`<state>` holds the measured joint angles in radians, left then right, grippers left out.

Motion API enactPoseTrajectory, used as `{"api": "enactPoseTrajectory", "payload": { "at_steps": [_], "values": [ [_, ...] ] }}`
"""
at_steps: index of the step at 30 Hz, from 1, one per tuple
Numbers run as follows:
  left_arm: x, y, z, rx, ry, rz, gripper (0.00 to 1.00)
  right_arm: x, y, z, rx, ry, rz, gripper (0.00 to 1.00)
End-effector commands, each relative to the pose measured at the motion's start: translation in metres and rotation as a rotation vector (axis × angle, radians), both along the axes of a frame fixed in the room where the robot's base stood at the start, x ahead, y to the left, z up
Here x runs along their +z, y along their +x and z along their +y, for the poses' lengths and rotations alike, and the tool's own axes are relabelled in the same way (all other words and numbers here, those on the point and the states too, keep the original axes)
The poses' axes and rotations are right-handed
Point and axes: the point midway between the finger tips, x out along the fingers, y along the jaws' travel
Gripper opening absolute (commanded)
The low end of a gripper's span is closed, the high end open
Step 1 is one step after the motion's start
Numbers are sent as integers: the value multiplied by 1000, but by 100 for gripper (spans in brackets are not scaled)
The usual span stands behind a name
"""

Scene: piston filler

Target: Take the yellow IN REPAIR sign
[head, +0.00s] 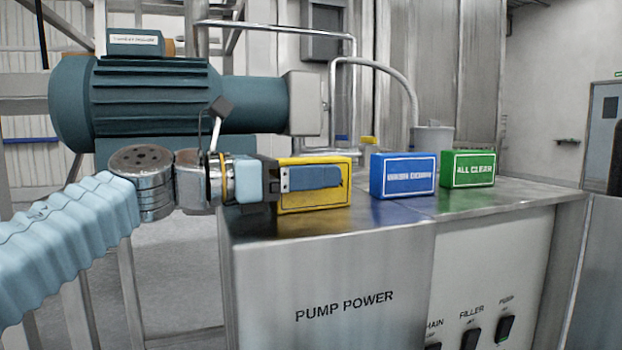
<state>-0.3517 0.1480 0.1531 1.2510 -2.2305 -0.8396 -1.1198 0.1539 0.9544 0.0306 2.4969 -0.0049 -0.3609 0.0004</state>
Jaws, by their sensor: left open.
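The yellow sign (318,202) is a block standing upright on the left part of the steel cabinet top (400,219). My left gripper (330,178) comes in from the left and is open. A blue-grey finger lies across the front of the sign and hides most of its lettering. Whether the finger touches the sign I cannot tell, and the other finger is not clearly seen. My right gripper is not in view.
A blue sign (404,175) and a green ALL CLEAR sign (468,169) stand to the right on the same top. A teal motor (165,95) is behind my left arm. The cabinet front reads PUMP POWER and has several black switches (471,337). The top's front right is clear.

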Motion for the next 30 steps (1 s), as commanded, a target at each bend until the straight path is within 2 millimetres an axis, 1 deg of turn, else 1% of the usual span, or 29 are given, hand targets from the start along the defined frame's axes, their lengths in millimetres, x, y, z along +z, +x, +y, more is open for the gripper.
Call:
{"api": "enactPoseTrajectory", "payload": {
  "at_steps": [2,7,8,18,19,26,30],
  "values": [
    [0,1,-3,0,-1,0,68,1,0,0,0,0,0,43],
    [0,1,-3,1,-1,0,68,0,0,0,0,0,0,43],
    [0,1,-3,1,-1,0,65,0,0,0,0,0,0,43],
    [0,1,-3,1,-1,0,13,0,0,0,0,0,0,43],
    [0,1,-2,1,-1,0,11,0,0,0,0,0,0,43],
    [1,1,-2,1,-1,0,11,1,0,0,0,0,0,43],
    [11,1,-3,0,-1,-3,11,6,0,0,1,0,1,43]
  ]
}}
